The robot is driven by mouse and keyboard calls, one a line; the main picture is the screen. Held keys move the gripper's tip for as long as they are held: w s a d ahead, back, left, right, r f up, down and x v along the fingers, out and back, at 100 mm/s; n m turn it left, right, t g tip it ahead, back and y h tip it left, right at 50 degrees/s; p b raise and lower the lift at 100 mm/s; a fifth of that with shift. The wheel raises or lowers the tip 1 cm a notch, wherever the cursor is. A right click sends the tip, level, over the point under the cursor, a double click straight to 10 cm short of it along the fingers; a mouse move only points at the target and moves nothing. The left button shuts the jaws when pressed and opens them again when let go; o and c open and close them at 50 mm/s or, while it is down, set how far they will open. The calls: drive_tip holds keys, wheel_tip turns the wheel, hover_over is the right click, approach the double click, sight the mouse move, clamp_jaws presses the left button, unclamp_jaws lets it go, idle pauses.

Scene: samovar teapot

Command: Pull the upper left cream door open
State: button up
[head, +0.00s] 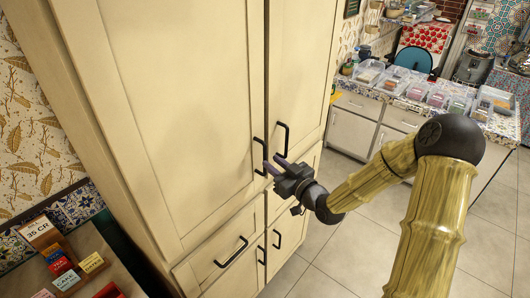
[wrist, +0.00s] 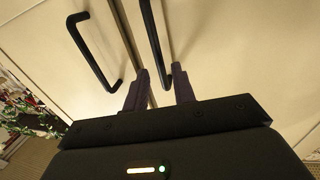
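The upper left cream door (head: 170,100) is closed, flush with the cabinet front. Its black bar handle (head: 259,157) is upright near the door's right edge. My gripper (head: 271,163) is at this handle's lower part. In the wrist view, my gripper (wrist: 160,72) is open, with its two fingers apart. The lower end of the left door's handle (wrist: 152,35) appears between them, with gaps visible on both sides. I cannot tell how deep the handle sits between the fingers. The upper right door (head: 295,75) is closed; its handle (wrist: 92,55) is at left in the wrist view.
A drawer with a black handle (head: 231,252) and a lower door handle (head: 277,239) are below. A counter with clear bins (head: 415,91) stands at back right. A stand with small colored boxes (head: 67,270) is at lower left. Tiled floor (head: 335,255) is open right of the cabinet.

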sight(265, 173)
drive_tip(key=p+x, duration=0.1)
drive_tip(key=x, duration=0.4)
drive_tip(key=shift+s, duration=0.1)
drive_tip(key=shift+c, duration=0.5)
clamp_jaws()
drive_tip(key=shift+d, duration=0.1)
